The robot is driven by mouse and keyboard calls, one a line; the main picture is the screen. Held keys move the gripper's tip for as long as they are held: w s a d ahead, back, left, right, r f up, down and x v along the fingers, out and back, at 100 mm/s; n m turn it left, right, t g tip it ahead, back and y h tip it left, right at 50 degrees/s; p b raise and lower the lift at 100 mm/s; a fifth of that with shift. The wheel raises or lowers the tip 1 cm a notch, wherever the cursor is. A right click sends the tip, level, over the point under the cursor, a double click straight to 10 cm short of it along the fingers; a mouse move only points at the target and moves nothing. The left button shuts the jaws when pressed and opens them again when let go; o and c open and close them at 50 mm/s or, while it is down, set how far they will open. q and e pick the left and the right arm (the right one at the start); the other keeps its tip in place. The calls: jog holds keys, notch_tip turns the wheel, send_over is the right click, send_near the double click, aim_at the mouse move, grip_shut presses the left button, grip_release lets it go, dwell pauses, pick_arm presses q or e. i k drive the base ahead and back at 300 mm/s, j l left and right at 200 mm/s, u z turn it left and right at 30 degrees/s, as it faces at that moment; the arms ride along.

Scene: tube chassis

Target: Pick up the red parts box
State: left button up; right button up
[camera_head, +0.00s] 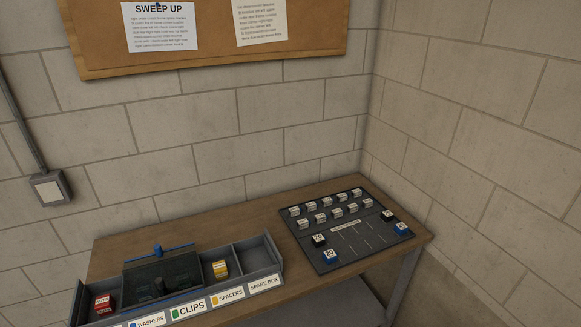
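A small red parts box (103,302) with a pale label sits in the far-left compartment of a long grey divided tray (278,265) on the table. It stands apart from the other boxes, near the tray's left end. Neither of my grippers shows in the head view, so I cannot see what they hold.
The wooden table (225,225) stands in a wall corner. A dark bin with a blue handle (157,249) covers the tray's middle. A yellow box (220,268) sits right of it; the right compartment is empty. A dark board (330,262) bears several small blocks.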

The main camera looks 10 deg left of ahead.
aim_at(104, 304)
jog(key=u, duration=1.4)
